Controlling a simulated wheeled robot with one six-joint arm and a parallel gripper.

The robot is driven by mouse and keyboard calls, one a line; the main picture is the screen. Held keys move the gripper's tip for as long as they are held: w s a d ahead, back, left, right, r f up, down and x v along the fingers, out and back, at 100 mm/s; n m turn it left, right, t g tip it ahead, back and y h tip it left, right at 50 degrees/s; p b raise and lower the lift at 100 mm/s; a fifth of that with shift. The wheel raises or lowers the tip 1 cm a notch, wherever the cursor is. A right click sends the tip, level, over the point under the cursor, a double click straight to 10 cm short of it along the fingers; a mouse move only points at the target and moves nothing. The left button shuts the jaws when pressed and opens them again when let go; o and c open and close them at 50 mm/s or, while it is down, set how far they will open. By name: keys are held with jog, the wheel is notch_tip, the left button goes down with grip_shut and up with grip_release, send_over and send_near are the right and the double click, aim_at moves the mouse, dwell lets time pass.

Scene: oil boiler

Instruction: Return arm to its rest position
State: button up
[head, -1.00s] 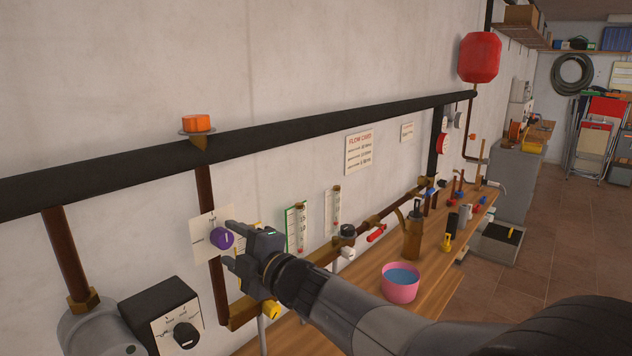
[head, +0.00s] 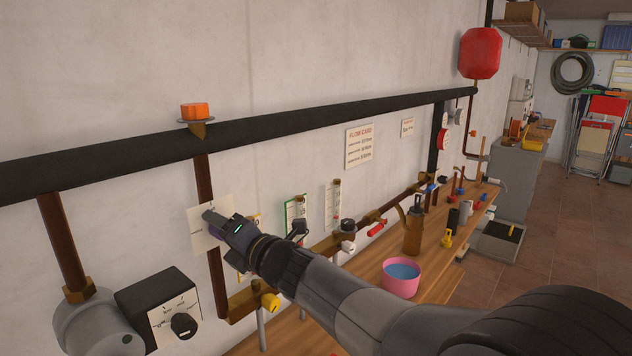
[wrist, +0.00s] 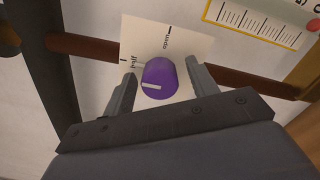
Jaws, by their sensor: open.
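My gripper (head: 222,228) is at the wall in front of a purple knob on a white plate (head: 198,232). In the wrist view the purple knob (wrist: 158,79) sits between my two open fingers (wrist: 157,88), with a gap showing at least on the left side. The knob has a white pointer mark, and its plate (wrist: 185,35) carries words at two positions, one reading "open". In the head view my gripper mostly hides the knob. My arm (head: 345,298) reaches out from the lower right.
A dark pipe (head: 300,117) runs along the wall above my gripper. A black dial box (head: 160,308) is at the lower left. Brass pipework with a yellow knob (head: 270,302) is below my gripper. A pink bowl (head: 402,285) and several tools stand on the wooden bench (head: 373,325).

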jog(key=n, duration=0.4)
jog(key=shift+n, duration=2.4)
